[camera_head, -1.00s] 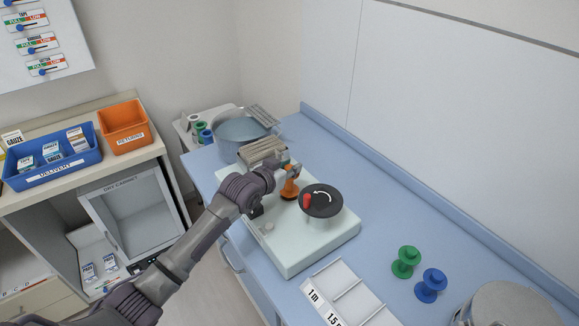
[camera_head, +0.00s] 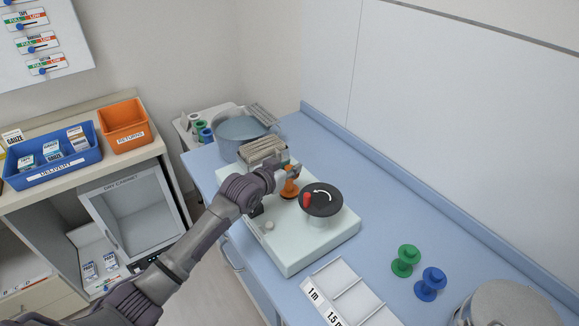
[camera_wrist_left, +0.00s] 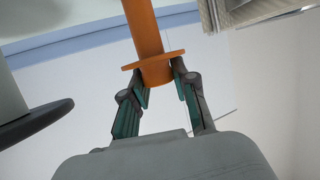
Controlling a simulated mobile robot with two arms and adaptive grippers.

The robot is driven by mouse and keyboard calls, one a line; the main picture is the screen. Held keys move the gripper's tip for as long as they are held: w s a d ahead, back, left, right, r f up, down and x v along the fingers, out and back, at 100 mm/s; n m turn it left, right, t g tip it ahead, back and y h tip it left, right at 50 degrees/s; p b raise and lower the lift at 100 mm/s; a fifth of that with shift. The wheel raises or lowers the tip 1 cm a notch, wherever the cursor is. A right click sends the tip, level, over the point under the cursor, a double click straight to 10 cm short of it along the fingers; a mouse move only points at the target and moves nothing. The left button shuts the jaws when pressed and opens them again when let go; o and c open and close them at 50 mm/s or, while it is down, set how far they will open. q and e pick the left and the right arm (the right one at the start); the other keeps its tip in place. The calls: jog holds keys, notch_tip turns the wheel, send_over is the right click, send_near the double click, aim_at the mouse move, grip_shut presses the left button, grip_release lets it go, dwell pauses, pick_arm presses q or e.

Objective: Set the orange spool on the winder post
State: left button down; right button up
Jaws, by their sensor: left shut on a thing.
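The orange spool (camera_head: 290,188) is upright over the pale winder, beside its black crank disc (camera_head: 322,199) with a red knob. My left gripper (camera_head: 287,170) is shut on the spool's upper end. In the left wrist view, the two fingers (camera_wrist_left: 158,82) close around the short end of the spool (camera_wrist_left: 147,35) beyond its flange. The winder's pale base (camera_head: 298,258) sits on the blue counter. The winder post is not visible, and I cannot tell whether the spool is around it or just above it. My right gripper is not in view.
A green spool (camera_head: 405,261) and a blue spool (camera_head: 430,285) stand on the counter (camera_head: 385,225) at the right. A white divided tray (camera_head: 345,283) lies in front of the winder. A grey basin (camera_head: 240,133) stands behind it. The counter along the wall is clear.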

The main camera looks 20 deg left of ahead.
pick_arm(q)
jog(key=shift+f, duration=0.3)
jog(key=c, duration=1.2)
grip_release()
jog(key=shift+s+a+r+p, duration=0.1)
jog(key=shift+s+r+p, duration=0.2)
jog(key=shift+s+p, duration=0.25)
jog(key=p+v, duration=0.4)
jog(key=shift+s+a+r, duration=0.1)
jog(key=shift+s, duration=0.15)
jog(key=p+v, duration=0.4)
jog(key=v, duration=0.1)
jog(key=shift+s, duration=0.2)
